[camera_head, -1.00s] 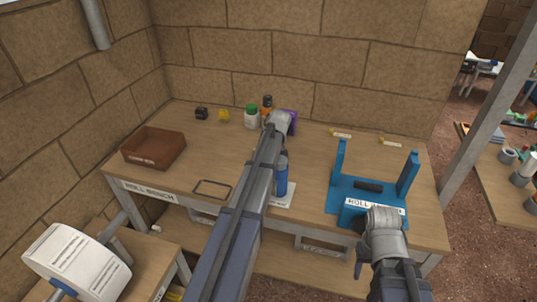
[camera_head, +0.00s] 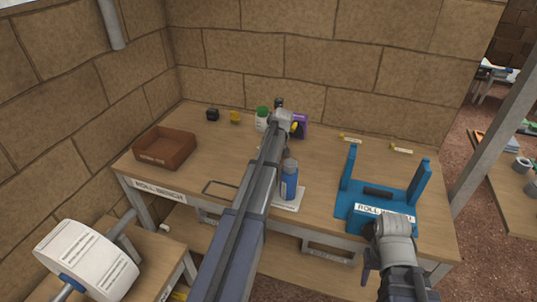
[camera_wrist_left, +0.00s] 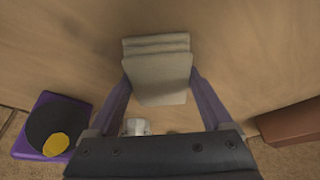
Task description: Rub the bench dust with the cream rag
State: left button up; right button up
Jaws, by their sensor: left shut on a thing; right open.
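The cream rag (camera_wrist_left: 158,75) is a folded pale cloth at the top middle of the left wrist view. My left gripper (camera_wrist_left: 160,98) is shut on it, with a purple finger on each side. The rag is over the bench top, and I cannot tell whether it touches. The workbench (camera_head: 235,150) has a wooden top. I cannot make out any dust on it. My right gripper (camera_head: 372,262) is open at the bench's front right edge, partly hidden by its wrist.
A brown tray (camera_head: 165,147) stands at the left. A blue-labelled bottle (camera_head: 289,182) is beside my left arm. A green-capped bottle (camera_head: 262,119) and a purple item (camera_head: 300,126) stand behind. A blue roll stand (camera_head: 350,195) is at the right. The back right is mostly clear.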

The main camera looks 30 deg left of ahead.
pick_arm(q)
jog(key=shift+w+d, duration=0.1)
jog(key=shift+d, duration=0.05)
jog(key=shift+w+d, duration=0.15)
jog(key=shift+d, duration=0.65)
jog(key=shift+w+d, duration=0.15)
jog(key=shift+d, duration=0.65)
jog(key=shift+w+d+f, duration=0.1)
jog(key=shift+w+d, duration=0.05)
jog(key=shift+d, duration=0.75)
jog(key=shift+w+d, duration=0.1)
jog(key=shift+d, duration=0.75)
jog(key=shift+d, duration=0.1)
jog(key=shift+w+d, duration=0.2)
jog(key=shift+d, duration=0.65)
jog(key=shift+w+d, duration=0.15)
jog(key=shift+d, duration=0.65)
